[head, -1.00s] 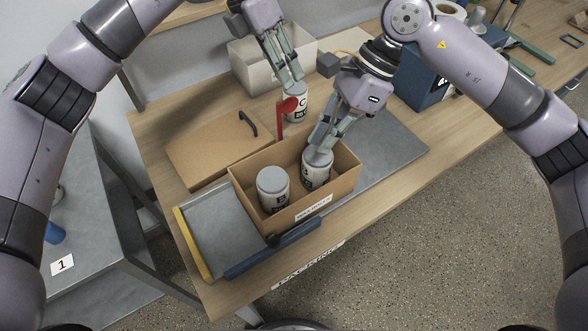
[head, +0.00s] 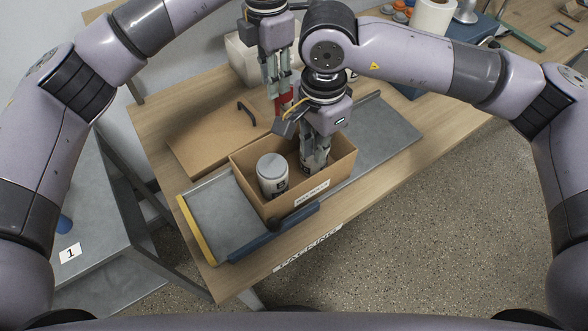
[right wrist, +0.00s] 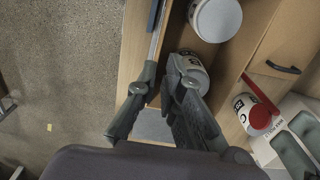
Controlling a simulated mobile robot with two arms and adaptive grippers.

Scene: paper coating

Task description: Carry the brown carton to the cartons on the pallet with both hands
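The brown carton (head: 298,207) stands open on the packing table and holds two grey-lidded cans. The left can (head: 272,175) is clear. The right can (head: 309,165) is partly covered by my right gripper (head: 313,153), which reaches down into the carton. In the right wrist view my right gripper's fingertips (right wrist: 160,72) are apart beside this can (right wrist: 189,66). My left gripper (head: 282,98) hangs behind the carton near a red disc-shaped thing, which also shows in the right wrist view (right wrist: 261,117). No pallet is recognisable.
A brown lid or board (head: 205,143) with a black handle lies behind the carton. Grey plates lie left (head: 221,216) and right (head: 388,138) of it, with a blue bar (head: 272,237) in front. A can marked C (right wrist: 243,103) stands behind the carton.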

